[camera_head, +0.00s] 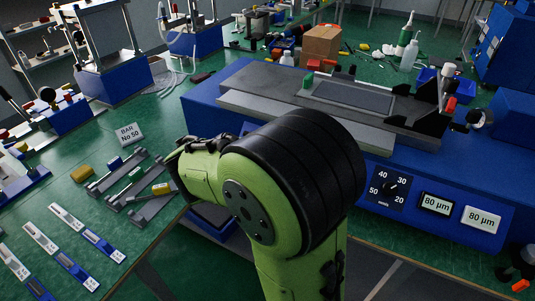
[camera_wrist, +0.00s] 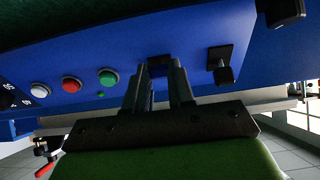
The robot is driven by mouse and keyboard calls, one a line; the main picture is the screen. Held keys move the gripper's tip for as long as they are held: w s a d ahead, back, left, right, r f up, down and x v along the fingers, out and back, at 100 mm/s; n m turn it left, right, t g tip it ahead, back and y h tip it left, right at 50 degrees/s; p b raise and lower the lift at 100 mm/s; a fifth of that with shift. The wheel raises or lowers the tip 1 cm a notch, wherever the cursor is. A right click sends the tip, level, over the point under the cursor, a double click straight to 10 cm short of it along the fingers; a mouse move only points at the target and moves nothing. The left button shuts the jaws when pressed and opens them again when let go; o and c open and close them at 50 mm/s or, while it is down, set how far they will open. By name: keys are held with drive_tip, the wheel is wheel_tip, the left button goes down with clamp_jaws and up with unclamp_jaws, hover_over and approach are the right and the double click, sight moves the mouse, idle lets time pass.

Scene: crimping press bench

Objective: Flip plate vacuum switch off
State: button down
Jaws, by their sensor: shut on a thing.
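In the wrist view my gripper (camera_wrist: 160,88) points at the blue front panel of the machine. Its two dark fingers are close together, with their tips at a small black switch (camera_wrist: 158,61) on the panel, shut on it. The fingers partly cover the switch, so which way its lever is set cannot be told. A second black switch (camera_wrist: 222,66) with a square plate sits to the right, apart from the fingers. No label shows which one is the plate vacuum switch. In the head view my own arm hides the gripper and both switches.
White (camera_wrist: 40,91), red (camera_wrist: 71,84) and green (camera_wrist: 108,78) buttons sit left of the fingers. The blue machine (camera_head: 225,85) also carries a speed dial (camera_head: 390,188) and two 80 µm displays. Metal rails (camera_head: 120,172) and labelled strips (camera_head: 102,247) lie on the green bench.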

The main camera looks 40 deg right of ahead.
drive_tip(key=c, duration=1)
unclamp_jaws()
drive_tip(key=shift+o, duration=0.2)
drive_tip(key=p+v, duration=0.5)
drive_tip(key=v, duration=1)
drive_tip(key=shift+a+r, duration=0.25)
drive_tip(key=shift+a, duration=0.05)
drive_tip(key=shift+s, duration=0.1)
